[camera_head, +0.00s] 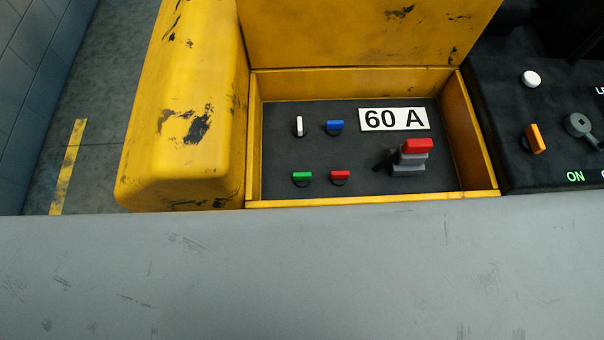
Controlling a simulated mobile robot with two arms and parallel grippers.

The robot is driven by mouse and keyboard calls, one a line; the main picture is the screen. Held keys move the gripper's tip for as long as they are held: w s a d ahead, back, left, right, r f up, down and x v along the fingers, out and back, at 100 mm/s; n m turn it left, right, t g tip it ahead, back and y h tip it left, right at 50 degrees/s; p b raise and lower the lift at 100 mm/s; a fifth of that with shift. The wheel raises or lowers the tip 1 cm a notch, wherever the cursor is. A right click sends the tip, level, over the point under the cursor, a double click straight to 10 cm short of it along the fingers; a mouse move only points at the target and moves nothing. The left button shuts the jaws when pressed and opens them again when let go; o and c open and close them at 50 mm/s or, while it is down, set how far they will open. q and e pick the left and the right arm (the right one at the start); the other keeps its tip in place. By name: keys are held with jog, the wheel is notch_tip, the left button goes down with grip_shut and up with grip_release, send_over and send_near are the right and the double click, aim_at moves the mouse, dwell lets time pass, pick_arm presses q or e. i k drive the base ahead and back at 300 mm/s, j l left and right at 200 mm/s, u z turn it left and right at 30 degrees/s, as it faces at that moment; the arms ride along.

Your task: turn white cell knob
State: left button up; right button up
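The white knob (299,126) stands at the upper left of a black panel (340,150) inside an open yellow box (372,202). Its handle points up and down in the picture, while the blue knob (335,127) to its right, the green knob (302,177) below it and the red knob (340,175) at the lower right have handles lying crosswise. Neither of my grippers shows in this view, and nothing covers the white knob.
A red-topped lever (416,147) stands beside a "60 A" label (394,119) in the box. The raised yellow lid (350,35) is behind. A dark console (550,110) with an orange knob (535,138) is at right. A grey surface (300,270) spans the front.

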aim_at(299, 130)
jog(key=k+l+u, duration=0.1)
jog(key=k+u, duration=0.15)
jog(key=k, duration=0.15)
jog(key=k+u, duration=0.3)
jog(key=k, duration=0.15)
